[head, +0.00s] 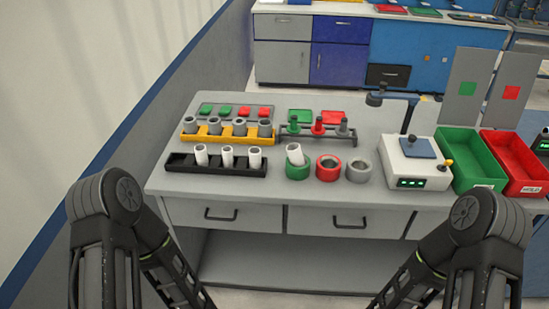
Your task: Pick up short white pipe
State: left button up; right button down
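Three short white pipes stand in the black rack (185,165) at the front left of the grey table: a left one (201,155), a middle one (227,157) and a right one (254,159). Another white pipe (295,154) stands tilted in the green ring holder (298,171). I cannot tell whether its length differs from the others. My two forearms run down out of the picture at the bottom left and bottom right. Both grippers are out of view, and nothing of mine touches the pipes.
A yellow rack (189,138) with several grey pipes stands behind the black one. Red (327,173) and grey (358,174) rings sit right of the green one. A white device (413,165), green bin (470,160) and red bin (515,160) stand at right. The front table strip is clear.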

aim_at(295, 154)
jog(key=i+u, duration=0.15)
jog(key=u, duration=0.25)
jog(key=i+u, duration=0.1)
jog(key=u, duration=0.3)
jog(key=i+l+u, duration=0.1)
jog(key=u, duration=0.3)
